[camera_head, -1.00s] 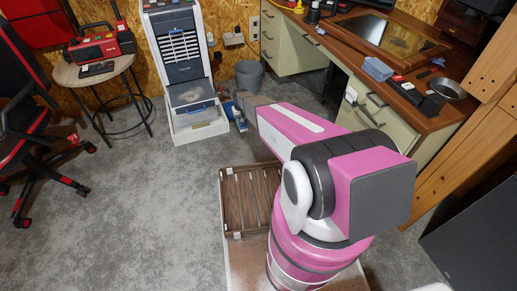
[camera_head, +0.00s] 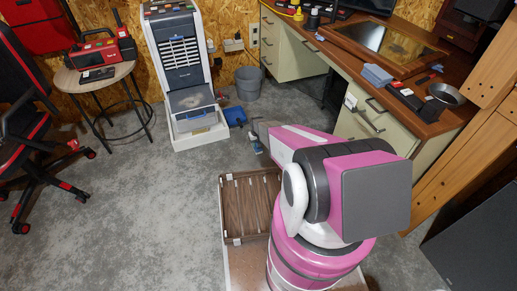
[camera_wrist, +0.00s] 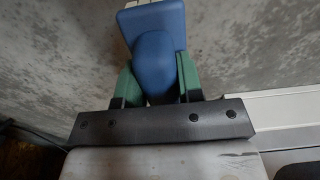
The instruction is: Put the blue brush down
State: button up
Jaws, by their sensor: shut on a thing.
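The blue brush (camera_wrist: 158,55) is between the green fingers of my gripper (camera_wrist: 157,80) in the wrist view. The fingers press on both sides of its rounded blue handle, and its wider blue block with a pale edge points up the picture. Grey floor shows behind it.
A blue dustpan-like thing (camera_head: 235,115) lies on the floor beside the white appliance (camera_head: 186,75). A grey bin (camera_head: 248,82) stands behind. The desk (camera_head: 400,85) is at the right, a stool (camera_head: 95,77) at the left. Open grey floor (camera_head: 150,210) lies between.

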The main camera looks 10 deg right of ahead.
jog(key=shift+d+f, duration=0.35)
jog(key=shift+d, duration=0.25)
jog(key=shift+f, duration=2)
jog(key=shift+f, duration=0.15)
jog(key=o, duration=0.8)
